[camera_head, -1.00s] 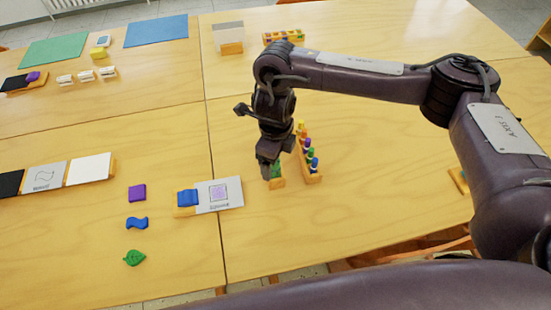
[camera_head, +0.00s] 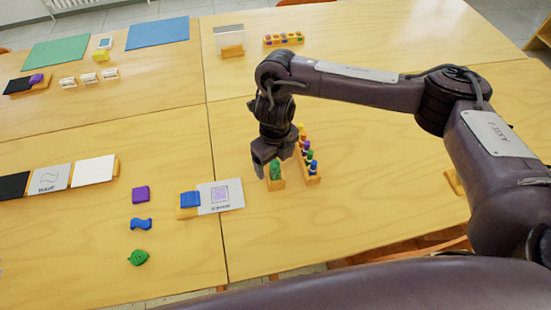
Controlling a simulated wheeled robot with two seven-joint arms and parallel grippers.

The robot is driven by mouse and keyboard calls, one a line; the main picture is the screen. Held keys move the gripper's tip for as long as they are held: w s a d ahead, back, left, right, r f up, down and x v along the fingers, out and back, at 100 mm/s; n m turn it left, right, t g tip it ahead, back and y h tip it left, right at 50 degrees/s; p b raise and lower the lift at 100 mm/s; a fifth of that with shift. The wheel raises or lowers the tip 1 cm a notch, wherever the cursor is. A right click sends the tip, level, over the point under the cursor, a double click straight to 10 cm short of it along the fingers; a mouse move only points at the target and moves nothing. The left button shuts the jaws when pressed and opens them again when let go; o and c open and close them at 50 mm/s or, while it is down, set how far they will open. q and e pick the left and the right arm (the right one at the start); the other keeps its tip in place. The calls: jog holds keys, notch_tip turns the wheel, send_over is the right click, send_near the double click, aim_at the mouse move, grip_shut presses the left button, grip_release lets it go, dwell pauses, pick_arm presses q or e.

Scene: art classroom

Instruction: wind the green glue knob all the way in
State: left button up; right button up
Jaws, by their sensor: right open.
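The green glue knob (camera_head: 275,169) stands upright on a small wooden block (camera_head: 276,184) on the near table. My right gripper (camera_head: 258,170) is open, just to the left of the knob and close to it. I cannot tell whether a finger touches the knob. The knob's top is partly covered by the gripper. My left gripper is not in view.
A wooden rack (camera_head: 312,176) with several coloured pegs stands just right of the knob. A card with a blue block (camera_head: 189,199) lies to the left. Purple (camera_head: 140,194), blue (camera_head: 141,223) and green (camera_head: 138,257) pieces lie farther left. Bare table lies in front of the knob.

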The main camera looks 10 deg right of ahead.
jog(key=m+p, duration=0.3)
jog(key=m, duration=0.2)
jog(key=shift+r, duration=0.1)
jog(key=shift+m+p, duration=0.4)
jog(key=shift+m, duration=0.4)
jog(key=c, duration=1.5)
